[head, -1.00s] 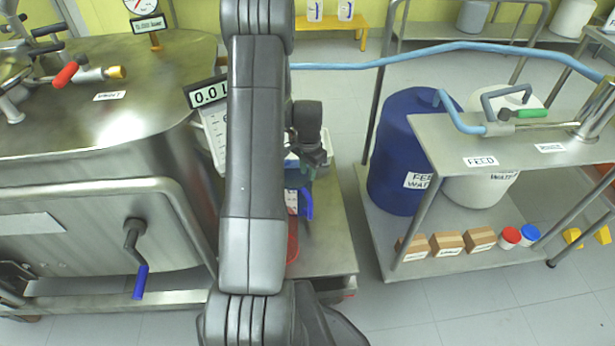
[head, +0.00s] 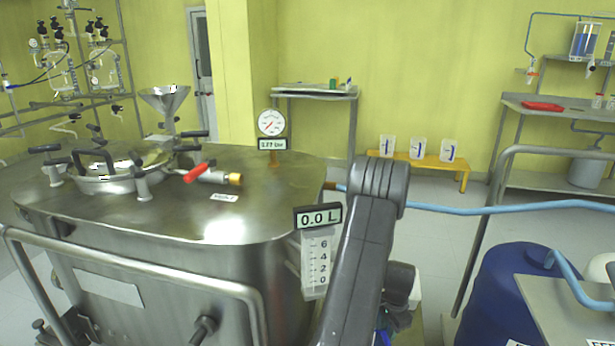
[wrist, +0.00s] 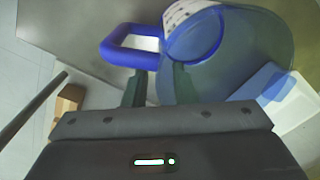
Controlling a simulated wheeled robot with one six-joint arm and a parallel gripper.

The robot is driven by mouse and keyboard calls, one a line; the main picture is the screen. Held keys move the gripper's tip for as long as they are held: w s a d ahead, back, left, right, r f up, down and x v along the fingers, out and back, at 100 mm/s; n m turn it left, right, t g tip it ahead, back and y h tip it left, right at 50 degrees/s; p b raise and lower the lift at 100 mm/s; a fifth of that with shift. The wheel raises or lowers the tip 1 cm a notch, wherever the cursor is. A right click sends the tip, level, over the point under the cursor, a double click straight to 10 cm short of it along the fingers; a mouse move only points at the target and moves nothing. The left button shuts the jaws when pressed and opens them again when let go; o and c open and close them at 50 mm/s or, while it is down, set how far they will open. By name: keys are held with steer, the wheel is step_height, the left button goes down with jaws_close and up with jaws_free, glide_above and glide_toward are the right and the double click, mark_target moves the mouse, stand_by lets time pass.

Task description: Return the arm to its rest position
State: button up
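My arm (head: 368,225) reaches up from the bottom of the head view, right of the steel reactor, and bends at the top. Its lower end is mostly hidden behind the arm link.
The steel reactor (head: 250,262) with its gauge (head: 270,123) fills the left. A 0.0 L display (head: 319,217) and scale stand close beside my arm. A blue hose (head: 480,210) crosses to the right above a blue drum (head: 500,285). Clear floor (head: 440,240) lies behind.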

step_height(320, 180, down, 4)
steer(key=shift+b, duration=0.45)
steer(key=shift+r+p, duration=0.2)
steer(key=shift+p, duration=0.1)
steer(key=r+p, duration=0.1)
steer(key=r, duration=0.2)
steer(key=shift+d+r, duration=0.15)
steer(key=shift+d, duration=0.05)
